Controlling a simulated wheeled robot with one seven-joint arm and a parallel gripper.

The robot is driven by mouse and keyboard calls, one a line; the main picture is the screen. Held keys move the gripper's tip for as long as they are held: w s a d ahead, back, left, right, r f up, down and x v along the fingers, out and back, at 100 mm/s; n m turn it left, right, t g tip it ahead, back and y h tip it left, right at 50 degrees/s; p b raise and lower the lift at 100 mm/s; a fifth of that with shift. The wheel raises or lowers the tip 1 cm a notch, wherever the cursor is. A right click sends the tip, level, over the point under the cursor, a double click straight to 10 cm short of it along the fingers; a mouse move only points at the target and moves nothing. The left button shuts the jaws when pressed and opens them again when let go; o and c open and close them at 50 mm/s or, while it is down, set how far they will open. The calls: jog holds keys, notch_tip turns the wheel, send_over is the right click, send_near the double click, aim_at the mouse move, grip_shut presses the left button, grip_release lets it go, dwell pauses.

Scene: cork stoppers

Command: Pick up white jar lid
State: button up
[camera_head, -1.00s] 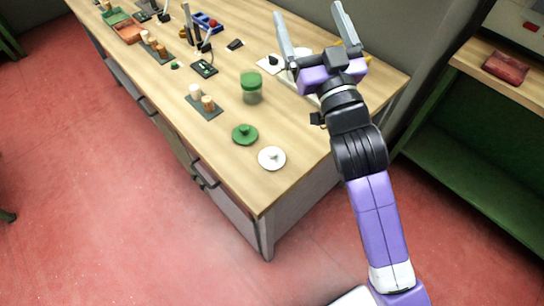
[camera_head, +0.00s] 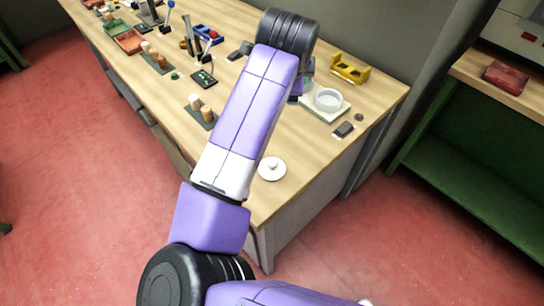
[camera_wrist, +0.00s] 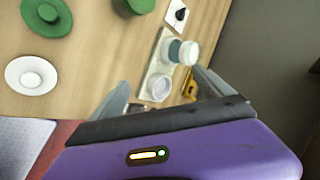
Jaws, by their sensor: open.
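The white jar lid (camera_head: 271,169) lies flat on the wooden workbench near its front right corner, with its knob up. In the wrist view the white lid (camera_wrist: 31,75) is at the left, beside a green lid (camera_wrist: 46,17). My gripper (camera_wrist: 160,90) is open and empty, its two fingers spread apart above the bench. The white lid is off to the left of the fingers, not between them. In the head view my arm hides the gripper, the green lid and the green jar.
A pegged cork rack (camera_head: 203,117) is left of my arm. Bare wood surrounds the white lid's right side.

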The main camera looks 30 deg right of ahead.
jog(key=s+a+f+m+g+y, duration=0.2)
jog(key=s+a+f+g+y, duration=0.1)
jog(key=a+f, duration=0.25)
jog(key=m+g+y, duration=0.2)
jog(key=m+g, duration=0.1)
jog(key=m, duration=0.1)
send_over(273, 162)
notch_tip(273, 162, down, 2)
jog(key=shift+a+f, duration=0.1)
jog(key=shift+a+m, duration=0.1)
jog(key=shift+m, duration=0.3)
jog(key=shift+f+p, duration=0.7)
jog(key=shift+f, duration=3.2)
jog(key=c, duration=1.4)
jog(key=shift+r, duration=0.1)
